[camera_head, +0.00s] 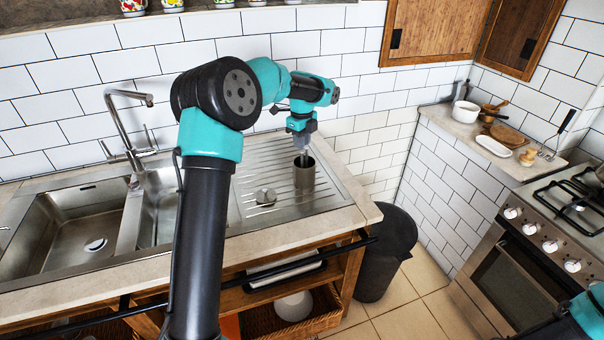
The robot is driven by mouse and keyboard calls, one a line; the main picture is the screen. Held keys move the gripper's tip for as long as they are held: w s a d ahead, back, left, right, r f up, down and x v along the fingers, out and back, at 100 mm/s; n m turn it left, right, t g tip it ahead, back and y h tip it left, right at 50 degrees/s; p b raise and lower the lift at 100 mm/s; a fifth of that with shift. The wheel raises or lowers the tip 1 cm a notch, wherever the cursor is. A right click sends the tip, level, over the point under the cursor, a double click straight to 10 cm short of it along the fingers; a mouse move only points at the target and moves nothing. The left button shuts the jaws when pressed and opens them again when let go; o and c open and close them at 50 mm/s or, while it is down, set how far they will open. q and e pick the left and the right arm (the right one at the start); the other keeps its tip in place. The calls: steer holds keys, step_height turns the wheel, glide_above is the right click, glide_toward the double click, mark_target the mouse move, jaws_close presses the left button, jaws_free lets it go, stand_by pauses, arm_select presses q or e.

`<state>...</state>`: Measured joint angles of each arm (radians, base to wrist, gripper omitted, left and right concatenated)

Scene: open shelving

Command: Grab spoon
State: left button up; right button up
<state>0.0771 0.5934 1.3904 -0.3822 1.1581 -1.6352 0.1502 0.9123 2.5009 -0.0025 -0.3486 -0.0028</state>
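My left gripper (302,148) points down over the mouth of a metal cylindrical holder (304,178), which stands upright on the sink's drainboard. A thin grey shape shows between the gripper and the holder's rim. It is too small to tell whether it is the fingers or a utensil handle. I cannot clearly make out a spoon; the inside of the holder is hidden. Only a teal part of my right arm shows at the lower right corner, and its gripper is out of view.
The drainboard (325,203) is mostly clear around the holder. A faucet (124,135) rises by the sink basins on the left. A dark bin (388,262) stands right of the counter. A white pot (466,111) and white dish (494,146) sit near the stove (560,235).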

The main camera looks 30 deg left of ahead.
mark_target(302, 158)
arm_select(q)
steer(key=shift+f, duration=1.1)
steer(key=shift+f, duration=0.1)
steer(key=shift+w+f, duration=0.1)
steer(key=shift+f, duration=2.4)
jaws_close()
